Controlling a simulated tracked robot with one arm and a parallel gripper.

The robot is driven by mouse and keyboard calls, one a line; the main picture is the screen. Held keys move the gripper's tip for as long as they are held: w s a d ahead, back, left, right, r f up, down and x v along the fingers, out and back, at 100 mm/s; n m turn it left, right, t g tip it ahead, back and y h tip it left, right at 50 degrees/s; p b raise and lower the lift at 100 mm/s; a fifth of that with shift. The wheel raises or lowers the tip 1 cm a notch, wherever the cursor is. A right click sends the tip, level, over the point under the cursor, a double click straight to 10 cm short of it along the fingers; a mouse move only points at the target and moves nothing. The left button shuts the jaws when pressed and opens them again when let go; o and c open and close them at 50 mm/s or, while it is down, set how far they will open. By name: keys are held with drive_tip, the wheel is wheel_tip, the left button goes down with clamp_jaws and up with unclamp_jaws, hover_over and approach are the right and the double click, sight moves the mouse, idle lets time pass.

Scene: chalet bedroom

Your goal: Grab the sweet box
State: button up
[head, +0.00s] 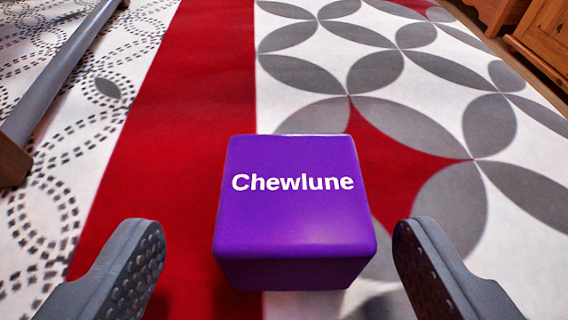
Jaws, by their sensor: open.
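The sweet box (293,218) is a purple cube-like box with rounded edges and white lettering "Chewlune" on its top. It is in the lower middle of the head view, over the patterned rug. My gripper (277,262) is open, with one dark grey padded finger to the left of the box and one to the right. A gap shows between each finger and the box, so neither appears to touch it. The underside of the box is hidden.
The rug (200,90) has a red band, grey petal shapes and dotted rings. A grey bar with a wooden end (50,85) lies at the upper left. Wooden furniture (545,35) stands at the upper right. The rug beyond the box is clear.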

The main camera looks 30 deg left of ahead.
sight(290, 187)
drive_tip(key=shift+d+b+x, duration=0.2)
drive_tip(key=shift+b+x, duration=0.7)
drive_tip(key=shift+x, duration=2.05)
drive_tip(key=shift+w, duration=0.1)
drive_tip(key=c, duration=1.1)
